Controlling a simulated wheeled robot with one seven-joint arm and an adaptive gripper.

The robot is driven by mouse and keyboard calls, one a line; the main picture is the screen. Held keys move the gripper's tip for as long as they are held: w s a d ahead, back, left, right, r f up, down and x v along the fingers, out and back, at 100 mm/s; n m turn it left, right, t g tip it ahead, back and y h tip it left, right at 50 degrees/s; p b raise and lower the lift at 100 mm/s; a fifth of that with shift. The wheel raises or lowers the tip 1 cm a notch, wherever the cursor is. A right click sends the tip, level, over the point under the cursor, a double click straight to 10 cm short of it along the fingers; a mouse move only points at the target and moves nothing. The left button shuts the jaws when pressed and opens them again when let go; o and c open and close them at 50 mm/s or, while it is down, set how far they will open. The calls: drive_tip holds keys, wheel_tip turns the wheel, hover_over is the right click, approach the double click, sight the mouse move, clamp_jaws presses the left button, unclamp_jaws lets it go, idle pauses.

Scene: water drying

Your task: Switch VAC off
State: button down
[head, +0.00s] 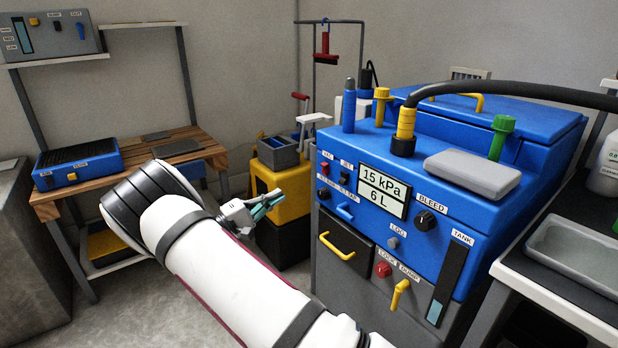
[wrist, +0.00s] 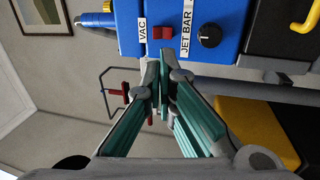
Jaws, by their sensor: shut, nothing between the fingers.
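The blue machine (head: 420,165) stands at centre right in the head view. The VAC switch (head: 325,168) is a small red rocker at the left of its front panel, below the VAC label. In the wrist view the picture is turned, and the red VAC switch (wrist: 161,32) shows beside the VAC label (wrist: 142,30). My gripper (head: 264,208) is left of and below the switch in the head view, apart from the panel. In the wrist view my gripper (wrist: 160,85) is shut and empty, its teal-padded fingers pointing toward the panel. The rocker's tilt is too small to tell.
A black knob (wrist: 209,36) sits by the JET BAR label. A dark JET switch (head: 344,176) is beside VAC. The display (head: 383,189) reads 15 kPa and 6 L. A yellow cart (head: 282,188) stands behind my gripper. A wooden bench (head: 190,147) is at left.

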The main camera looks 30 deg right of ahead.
sight(323, 167)
drive_tip(key=b+x, duration=0.3)
drive_tip(key=x, duration=1.1)
drive_tip(key=shift+b, duration=0.35)
drive_tip(key=shift+r, duration=0.1)
drive_tip(key=shift+d+r+y+p, duration=0.4)
drive_tip(key=shift+y+p, duration=0.2)
drive_tip(key=shift+p, duration=0.2)
drive_tip(key=r+y+p, duration=0.1)
drive_tip(key=y+p, duration=0.1)
drive_tip(key=p, duration=0.1)
drive_tip(key=shift+d+r+y, duration=0.15)
drive_tip(key=shift+y, duration=0.15)
drive_tip(key=shift+f+b, duration=0.35)
drive_tip(key=shift+f, duration=0.05)
drive_tip(key=a+r+p, duration=0.2)
drive_tip(key=a+r, duration=0.1)
drive_tip(key=a, duration=1.1)
drive_tip(key=shift+s, duration=0.2)
drive_tip(key=shift+a, duration=0.1)
